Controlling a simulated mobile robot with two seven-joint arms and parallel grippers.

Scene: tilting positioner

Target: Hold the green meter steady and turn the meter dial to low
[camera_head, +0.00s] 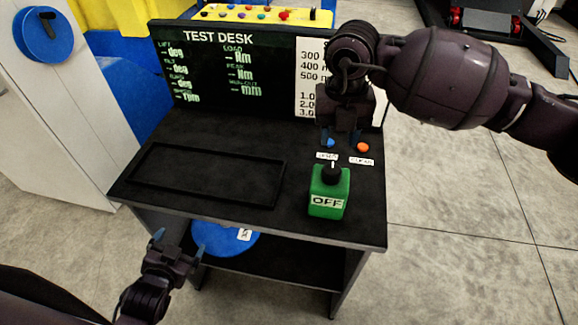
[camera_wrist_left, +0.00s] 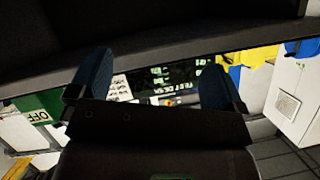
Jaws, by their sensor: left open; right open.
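The green meter (camera_head: 329,197) stands upright near the front right of the black test desk, with a label reading OFF on its front. Its black dial (camera_head: 331,174) sits on top. In the left wrist view part of the green meter (camera_wrist_left: 38,107) shows at the left edge. My left gripper (camera_head: 179,243) is open and empty, low in front of the desk's front edge, apart from the meter. Its blue fingers also show in the left wrist view (camera_wrist_left: 150,85). My right gripper (camera_head: 340,134) points down above the desk behind the meter, apart from the dial; its fingertips are dark and hard to make out.
The desk (camera_head: 285,225) has an empty rectangular recessed frame (camera_head: 205,175) on its left. A blue button (camera_head: 330,143) and an orange button (camera_head: 363,147) lie behind the meter. A display panel (camera_head: 235,70) rises at the back. A blue round object (camera_head: 225,240) sits on the lower shelf.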

